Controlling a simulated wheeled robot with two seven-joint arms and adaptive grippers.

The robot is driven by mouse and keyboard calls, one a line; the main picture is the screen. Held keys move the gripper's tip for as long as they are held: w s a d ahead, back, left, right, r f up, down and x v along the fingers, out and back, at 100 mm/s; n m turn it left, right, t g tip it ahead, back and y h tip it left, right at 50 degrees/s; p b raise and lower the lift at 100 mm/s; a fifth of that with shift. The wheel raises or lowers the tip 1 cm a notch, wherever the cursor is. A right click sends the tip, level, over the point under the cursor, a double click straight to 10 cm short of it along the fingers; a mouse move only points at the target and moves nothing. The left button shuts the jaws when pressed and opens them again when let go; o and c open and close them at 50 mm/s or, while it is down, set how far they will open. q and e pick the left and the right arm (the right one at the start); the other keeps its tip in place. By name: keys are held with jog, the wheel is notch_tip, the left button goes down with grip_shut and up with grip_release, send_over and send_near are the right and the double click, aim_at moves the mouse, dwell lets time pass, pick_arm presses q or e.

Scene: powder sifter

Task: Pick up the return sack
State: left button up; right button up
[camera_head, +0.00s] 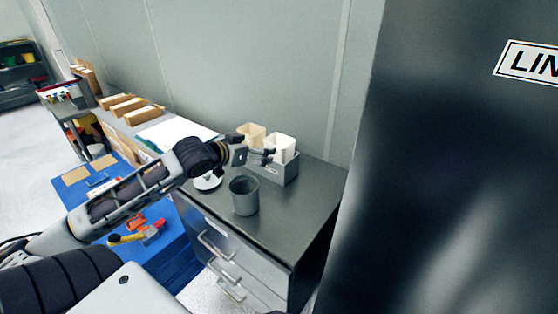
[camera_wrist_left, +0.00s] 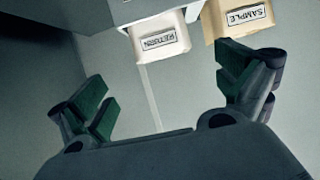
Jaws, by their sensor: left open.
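The return sack is white with a "RETURN" label in the left wrist view (camera_wrist_left: 158,36), where it appears upside down. In the head view the white sack (camera_head: 283,146) stands in a grey holder (camera_head: 284,175) on the dark counter. A tan sack labelled "SAMPLE" (camera_wrist_left: 240,17) is beside it; it also shows in the head view (camera_head: 251,134). My left gripper (camera_head: 267,156) is open and empty, close in front of the sacks. In the left wrist view its green-padded fingers (camera_wrist_left: 165,92) are spread, with the return sack beyond them, apart from both pads. My right gripper is out of view.
A grey cup (camera_head: 244,196) stands on the counter (camera_head: 275,220) below the gripper, next to a white round dish (camera_head: 207,182). A tall dark cabinet (camera_head: 440,180) blocks the right side. Tools lie on a blue surface (camera_head: 175,240) at left.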

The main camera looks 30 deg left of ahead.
aim_at(279, 157)
pick_arm(q)
jog(key=b+x, duration=0.1)
jog(key=x, duration=0.7)
jog(key=shift+w, duration=0.25)
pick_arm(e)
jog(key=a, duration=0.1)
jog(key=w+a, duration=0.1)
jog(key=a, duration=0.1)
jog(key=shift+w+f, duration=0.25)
pick_arm(q)
jog(key=shift+w+f, duration=0.1)
jog(key=shift+w, duration=0.05)
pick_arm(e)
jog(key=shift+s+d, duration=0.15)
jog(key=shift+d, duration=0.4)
pick_arm(q)
jog(key=shift+w, duration=0.2)
